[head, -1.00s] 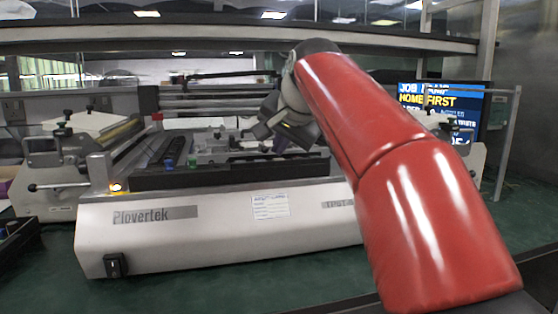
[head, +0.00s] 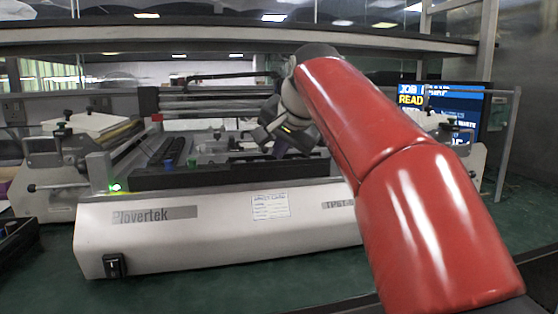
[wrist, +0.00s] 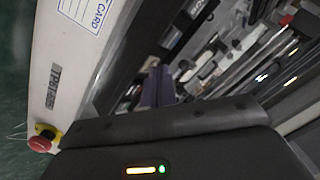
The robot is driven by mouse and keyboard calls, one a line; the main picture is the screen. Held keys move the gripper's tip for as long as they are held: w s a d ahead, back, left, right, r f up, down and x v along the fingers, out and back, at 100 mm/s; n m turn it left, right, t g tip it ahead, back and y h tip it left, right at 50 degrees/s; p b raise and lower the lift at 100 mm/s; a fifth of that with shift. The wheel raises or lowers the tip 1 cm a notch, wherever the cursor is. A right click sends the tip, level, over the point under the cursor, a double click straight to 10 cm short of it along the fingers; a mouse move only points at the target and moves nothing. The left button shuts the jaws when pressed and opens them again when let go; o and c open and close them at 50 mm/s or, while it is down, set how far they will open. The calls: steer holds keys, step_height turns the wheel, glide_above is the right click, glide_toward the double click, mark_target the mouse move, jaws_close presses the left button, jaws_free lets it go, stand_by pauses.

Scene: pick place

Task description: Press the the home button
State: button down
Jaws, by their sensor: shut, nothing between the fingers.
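The white machine (head: 220,235), marked "Plovertek", stands on the green bench. A small blue button-like part (head: 168,163) and a green one (head: 192,162) stand on the left of its dark front ledge; no home label is readable. My gripper (head: 281,146) is over the machine bed, right of and apart from both. In the wrist view, its dark purple fingers (wrist: 160,85) look closed and empty above the machine. A green lamp (head: 115,187) glows at the machine's left front corner.
A red button on a yellow base (wrist: 40,142) sits at the machine's front end in the wrist view. A black rocker switch (head: 115,265) is at the lower left front. A shelf (head: 230,38) crosses above.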

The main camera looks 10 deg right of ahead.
steer(key=shift+r+p, duration=0.8)
steer(key=shift+p, duration=0.15)
step_height(320, 180, up, 3)
steer(key=p, duration=0.2)
steer(key=shift+p, duration=0.4)
steer(key=shift+r, duration=1)
steer(key=s+f+n+g, duration=0.1)
steer(key=s+f+n, duration=0.3)
steer(key=s+f, duration=1)
steer(key=s+f+n+g+h, duration=0.1)
steer(key=s+f+n+g, duration=0.1)
steer(key=s+f, duration=1.1)
step_height(320, 180, down, 5)
steer(key=shift+s+f+n+g, duration=0.2)
steer(key=shift+s+n+g, duration=0.15)
steer(key=shift+n, duration=0.55)
